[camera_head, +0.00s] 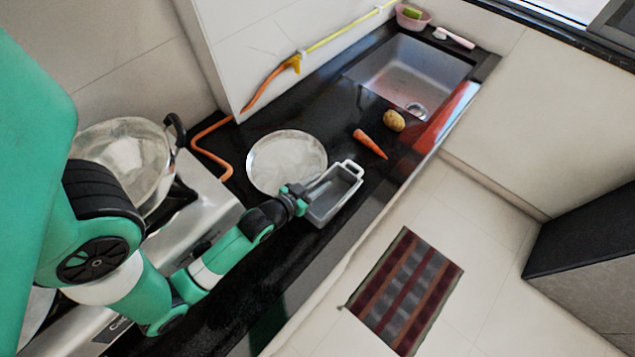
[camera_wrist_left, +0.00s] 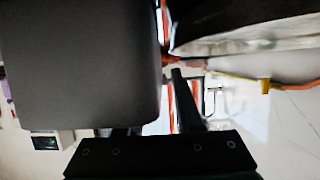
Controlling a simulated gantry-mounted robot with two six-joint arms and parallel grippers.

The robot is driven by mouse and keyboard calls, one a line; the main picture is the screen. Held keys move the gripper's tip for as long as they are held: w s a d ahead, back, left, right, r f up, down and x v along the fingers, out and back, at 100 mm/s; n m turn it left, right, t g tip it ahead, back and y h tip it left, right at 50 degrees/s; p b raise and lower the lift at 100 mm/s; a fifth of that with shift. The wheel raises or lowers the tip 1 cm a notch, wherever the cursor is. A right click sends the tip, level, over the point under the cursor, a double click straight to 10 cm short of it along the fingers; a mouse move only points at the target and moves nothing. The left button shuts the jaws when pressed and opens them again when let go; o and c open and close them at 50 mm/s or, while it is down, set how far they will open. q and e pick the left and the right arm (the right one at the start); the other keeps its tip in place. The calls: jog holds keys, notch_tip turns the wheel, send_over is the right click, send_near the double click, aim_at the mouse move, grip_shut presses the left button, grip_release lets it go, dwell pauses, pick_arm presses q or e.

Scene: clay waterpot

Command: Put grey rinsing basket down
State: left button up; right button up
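The grey rinsing basket (camera_head: 337,205) is a rectangular tub with a light handle at its far end. It is upright over the dark counter, just right of the round plate; I cannot tell whether it touches the counter. My left gripper (camera_head: 300,197) is at its left side wall. In the left wrist view the basket (camera_wrist_left: 80,65) fills the left side and hides one finger. The other finger of the left gripper (camera_wrist_left: 165,95) shows with a narrow gap beside the basket, so its grip is unclear. My right gripper is not seen.
A round plate (camera_head: 287,162) lies left of the basket. A carrot (camera_head: 370,144) and a potato (camera_head: 394,121) lie toward the sink (camera_head: 412,75). A wok (camera_head: 125,160) sits on the stove (camera_head: 205,205). An orange hose (camera_head: 208,155) runs along the wall. The counter's front edge is close to the basket.

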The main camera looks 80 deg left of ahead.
pick_arm(q)
jog(key=shift+r, duration=0.3)
jog(key=p+v, duration=0.1)
jog(key=v, duration=1.1)
jog(key=shift+f, duration=0.1)
